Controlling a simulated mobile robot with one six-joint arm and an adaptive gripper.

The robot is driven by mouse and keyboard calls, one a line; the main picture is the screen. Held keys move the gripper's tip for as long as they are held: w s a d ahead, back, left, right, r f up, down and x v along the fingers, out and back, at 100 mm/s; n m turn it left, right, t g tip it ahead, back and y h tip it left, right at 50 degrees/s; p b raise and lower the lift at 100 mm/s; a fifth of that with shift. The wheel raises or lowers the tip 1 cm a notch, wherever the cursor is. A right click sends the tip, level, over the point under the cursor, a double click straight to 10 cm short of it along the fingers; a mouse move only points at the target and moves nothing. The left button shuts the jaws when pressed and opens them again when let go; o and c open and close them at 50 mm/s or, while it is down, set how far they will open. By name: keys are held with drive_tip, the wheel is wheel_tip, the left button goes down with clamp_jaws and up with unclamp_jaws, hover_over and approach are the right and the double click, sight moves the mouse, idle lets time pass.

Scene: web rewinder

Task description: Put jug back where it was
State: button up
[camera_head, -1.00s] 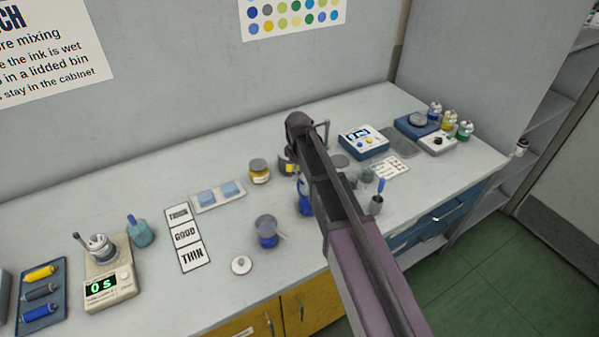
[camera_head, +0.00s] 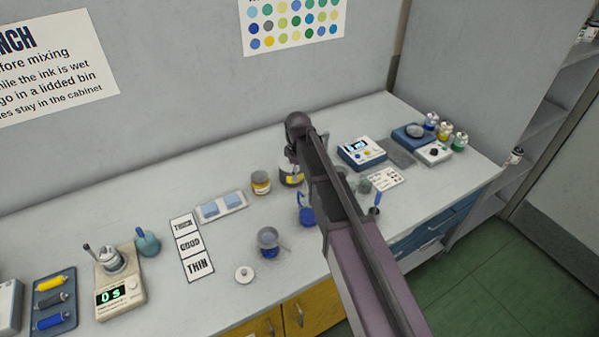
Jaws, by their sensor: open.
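I cannot tell for sure which vessel is the jug. A blue vessel (camera_head: 306,214) stands on the bench, partly hidden behind my arm. A grey can with a yellow label (camera_head: 291,178) stands behind it, also partly covered by my arm. A clear cup with blue ink (camera_head: 268,243) stands nearer the front edge, left of the blue vessel. My arm crosses the picture from the lower right up to the middle of the bench. My gripper's fingers cannot be made out; the arm hides that area.
An amber jar (camera_head: 261,183), a white lid (camera_head: 244,274), a THICK/GOOD/THIN card (camera_head: 190,246) and a scale (camera_head: 120,288) stand left of my arm. A blue-white device (camera_head: 361,152) and several small bottles (camera_head: 445,131) stand right. Bench front between card and scale is fairly clear.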

idle(0.7)
drive_tip(key=s+d+m, duration=1.3)
drive_tip(key=s+d, duration=0.6)
drive_tip(key=d, duration=0.4)
drive_tip(key=shift+d, duration=0.2)
